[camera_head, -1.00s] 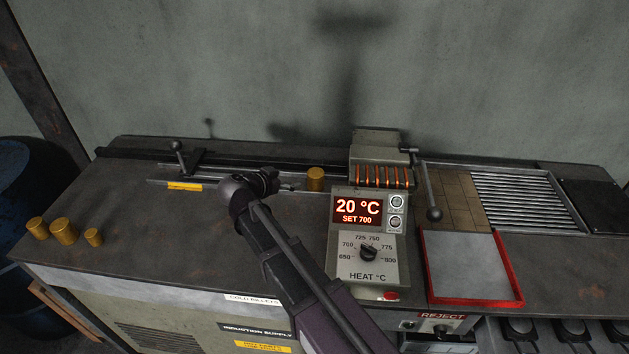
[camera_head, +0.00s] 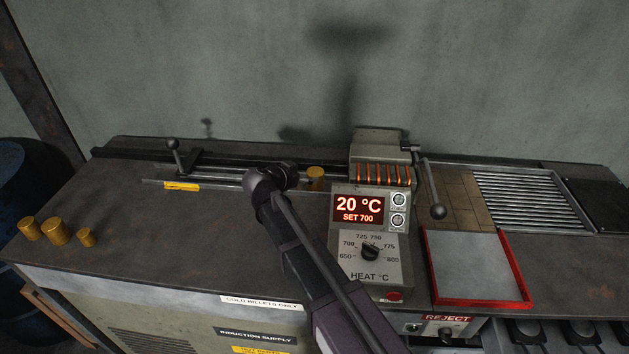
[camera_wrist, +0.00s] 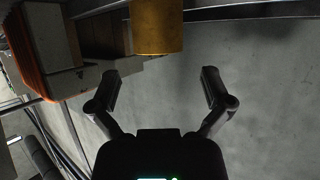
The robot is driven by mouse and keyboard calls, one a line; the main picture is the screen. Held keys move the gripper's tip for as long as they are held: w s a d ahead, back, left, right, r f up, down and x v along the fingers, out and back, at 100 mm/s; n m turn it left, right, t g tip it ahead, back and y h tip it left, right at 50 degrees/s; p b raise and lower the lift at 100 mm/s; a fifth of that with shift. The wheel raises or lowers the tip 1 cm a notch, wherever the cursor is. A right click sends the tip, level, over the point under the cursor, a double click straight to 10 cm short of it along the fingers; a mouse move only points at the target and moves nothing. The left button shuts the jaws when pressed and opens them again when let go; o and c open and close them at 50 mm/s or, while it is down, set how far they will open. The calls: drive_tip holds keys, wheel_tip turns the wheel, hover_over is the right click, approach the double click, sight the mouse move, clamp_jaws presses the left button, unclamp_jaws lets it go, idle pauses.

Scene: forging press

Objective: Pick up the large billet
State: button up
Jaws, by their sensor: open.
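The control panel (camera_head: 369,250) reads 20 °C, set 700. A rail with a lever (camera_head: 174,146) runs behind. A red-rimmed tray (camera_head: 480,302) is at right.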

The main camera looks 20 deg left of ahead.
sight(315, 172)
drive_tip(key=shift+w+f, duration=0.1)
drive_tip(key=shift+b+x, duration=1.1)
drive_tip(key=shift+x, duration=1.4)
drive_tip(key=shift+d, duration=0.2)
drive_tip(key=c, duration=1.2)
